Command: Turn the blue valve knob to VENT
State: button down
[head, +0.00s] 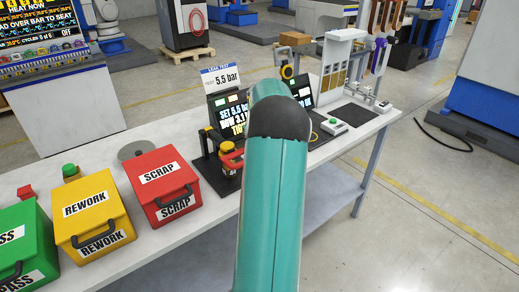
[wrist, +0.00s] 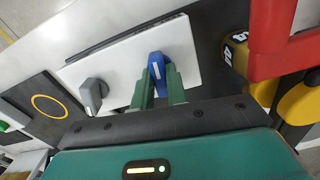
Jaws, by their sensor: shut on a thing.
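The blue valve knob (wrist: 157,65) stands on a white panel (wrist: 120,60) in the wrist view, with a small white mark on its face. My gripper (wrist: 160,73) has its two green fingers on either side of the knob and is shut on it. Any position lettering, including VENT, is not readable here. In the head view my teal arm hides the knob and the gripper.
A grey knob (wrist: 93,93) sits left of the blue one. A red clamp handle (wrist: 272,45) with yellow parts is close on the right. In the head view a dark display (head: 232,115) and the red SCRAP box (head: 162,185) stand left of my arm.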

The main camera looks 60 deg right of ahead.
jog(key=shift+r+n, duration=0.1)
jog(key=shift+n, duration=0.5)
jog(key=c, duration=1.4)
grip_release()
notch_tip(320, 180, up, 14)
